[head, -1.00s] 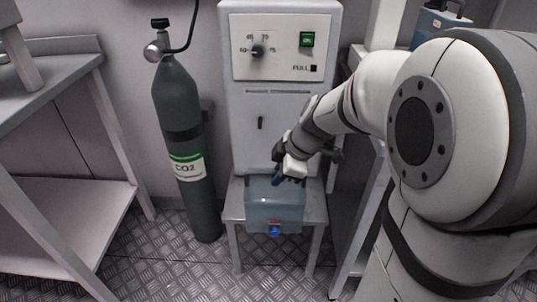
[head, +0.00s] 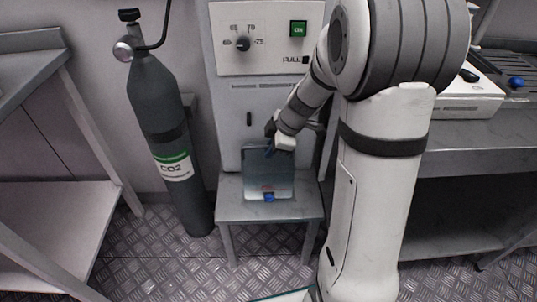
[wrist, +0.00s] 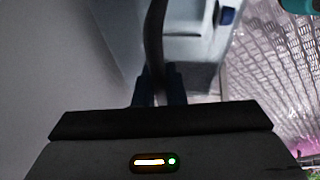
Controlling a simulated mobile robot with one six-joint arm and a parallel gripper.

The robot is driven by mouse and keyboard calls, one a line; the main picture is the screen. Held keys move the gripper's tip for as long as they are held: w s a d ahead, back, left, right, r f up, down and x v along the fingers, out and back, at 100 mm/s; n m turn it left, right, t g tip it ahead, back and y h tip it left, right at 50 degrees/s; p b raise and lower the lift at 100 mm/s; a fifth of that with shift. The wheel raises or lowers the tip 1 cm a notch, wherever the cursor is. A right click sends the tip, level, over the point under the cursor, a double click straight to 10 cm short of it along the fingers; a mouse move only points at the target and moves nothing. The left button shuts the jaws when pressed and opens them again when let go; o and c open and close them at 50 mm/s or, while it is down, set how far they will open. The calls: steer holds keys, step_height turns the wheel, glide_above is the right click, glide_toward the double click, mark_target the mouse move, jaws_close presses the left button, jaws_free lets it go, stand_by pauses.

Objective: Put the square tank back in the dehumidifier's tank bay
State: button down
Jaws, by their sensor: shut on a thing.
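The square tank (head: 268,178) is a translucent blue-grey box with a blue fitting on its front. It is at the lower front of the dehumidifier (head: 229,100), above the small grey stand (head: 228,207). Its back end is hard to see, so I cannot tell how deep it sits in the tank bay. My gripper (head: 271,150) is at the top of the tank, shut on its handle. In the wrist view the fingers (wrist: 159,92) close on a dark handle strap (wrist: 154,45), with the pale tank (wrist: 195,50) beyond.
A grey CO2 cylinder (head: 165,130) stands left of the dehumidifier. A metal bench (head: 60,205) is at far left. A counter (head: 455,130) with a white box (head: 470,100) is at right, behind my arm. Patterned metal floor (head: 150,265) is open in front.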

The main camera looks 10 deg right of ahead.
step_height(320, 180, down, 2)
steer(key=shift+w+f, duration=0.15)
steer(key=shift+f, duration=0.1)
steer(key=shift+f, duration=0.15)
steer(key=c, duration=1.5)
jaws_free()
steer(key=shift+r, duration=0.2)
